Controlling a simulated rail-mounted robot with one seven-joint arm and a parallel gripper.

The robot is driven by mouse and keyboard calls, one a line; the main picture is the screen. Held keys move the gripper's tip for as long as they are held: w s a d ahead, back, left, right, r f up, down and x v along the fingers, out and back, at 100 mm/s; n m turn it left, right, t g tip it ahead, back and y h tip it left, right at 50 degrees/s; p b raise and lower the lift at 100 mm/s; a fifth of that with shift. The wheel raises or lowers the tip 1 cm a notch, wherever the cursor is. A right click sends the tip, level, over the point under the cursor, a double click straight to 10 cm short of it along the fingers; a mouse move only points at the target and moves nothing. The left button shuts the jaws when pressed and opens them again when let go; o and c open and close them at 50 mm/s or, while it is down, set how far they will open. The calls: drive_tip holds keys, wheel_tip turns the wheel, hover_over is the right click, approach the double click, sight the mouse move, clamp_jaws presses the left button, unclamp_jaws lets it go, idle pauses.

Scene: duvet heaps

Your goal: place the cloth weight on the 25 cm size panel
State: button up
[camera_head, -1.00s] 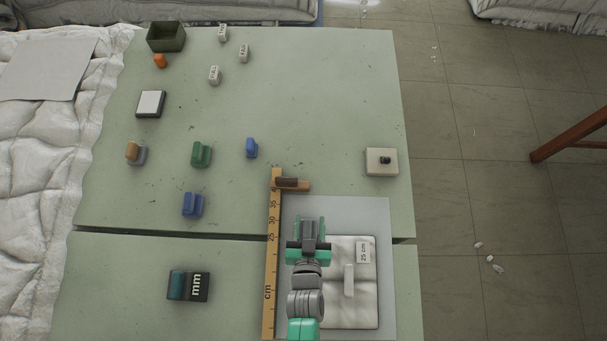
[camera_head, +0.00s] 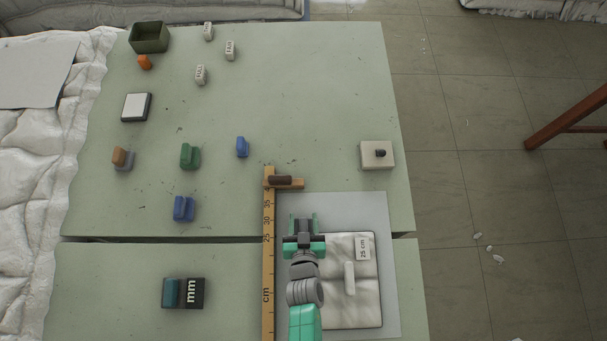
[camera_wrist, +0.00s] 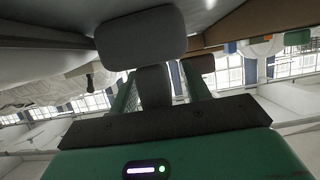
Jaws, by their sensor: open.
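The 25 cm size panel (camera_head: 358,312) is a white quilted pad with a "25 cm" label, lying on a grey sheet in the head view. A pale upright bar stands on it. A beige square block with a black knob (camera_head: 377,160), which looks like the cloth weight, sits on the table beyond the sheet at the right. My gripper (camera_head: 304,222) is open and empty over the grey sheet, by the panel's far left corner and well left of the block. In the wrist view, parts of my gripper (camera_wrist: 165,70) fill the middle, and a dark knob shows at left.
A wooden ruler (camera_head: 268,290) with a brown slider (camera_head: 284,182) lies just left of my gripper. Left of it are an "mm" block (camera_head: 192,293), blue and green blocks, a white-topped pad (camera_head: 136,106) and a green bin (camera_head: 150,38). The table's back right is clear.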

clamp_jaws()
idle(0.3)
drive_tip(key=shift+r+p, duration=0.55)
wheel_tip(320, 180, up, 3)
drive_tip(key=p, duration=0.3)
drive_tip(key=s+r+p, duration=0.1)
drive_tip(key=s+p, duration=0.1)
drive_tip(key=s, duration=1.4)
drive_tip(key=shift+p, duration=0.35)
